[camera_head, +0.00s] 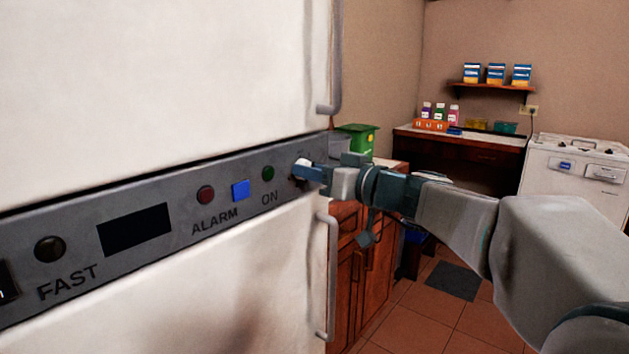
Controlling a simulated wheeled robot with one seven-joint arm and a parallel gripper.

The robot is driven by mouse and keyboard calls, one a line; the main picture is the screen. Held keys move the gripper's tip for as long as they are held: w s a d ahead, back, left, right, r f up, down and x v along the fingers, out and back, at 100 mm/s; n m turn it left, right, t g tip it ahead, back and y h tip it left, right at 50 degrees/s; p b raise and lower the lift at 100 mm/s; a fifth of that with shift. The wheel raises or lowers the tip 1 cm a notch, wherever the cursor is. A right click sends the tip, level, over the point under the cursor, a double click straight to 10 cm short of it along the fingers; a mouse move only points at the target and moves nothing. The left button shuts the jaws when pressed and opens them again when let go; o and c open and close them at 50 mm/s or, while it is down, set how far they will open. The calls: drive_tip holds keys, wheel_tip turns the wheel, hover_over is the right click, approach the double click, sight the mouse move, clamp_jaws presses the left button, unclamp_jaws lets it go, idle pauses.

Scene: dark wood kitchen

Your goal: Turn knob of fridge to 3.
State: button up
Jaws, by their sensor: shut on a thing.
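The fridge (150,80) fills the left of the view, with a grey control panel (100,270) between its upper and lower white doors. The panel bears a dark display, a red light, a blue button and a green light, with the words FAST, ALARM and ON. My gripper (301,171) is at the right end of the panel, to the right of the green light. It is shut on the fridge knob, which my fingers mostly hide. The number the knob points to cannot be seen.
Door handles (333,280) stand out just below and above my gripper. A green bin (357,138) and wooden cabinet (350,280) are behind my arm. A white appliance (575,175) stands at right. The tiled floor has a dark mat (453,281).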

drive_tip(key=shift+f+m+p, duration=0.2)
drive_tip(key=shift+m+p, duration=0.2)
drive_tip(key=shift+m, duration=13.3)
drive_tip(key=o, duration=0.9)
drive_tip(key=shift+o, duration=0.2)
drive_tip(key=shift+d, duration=0.1)
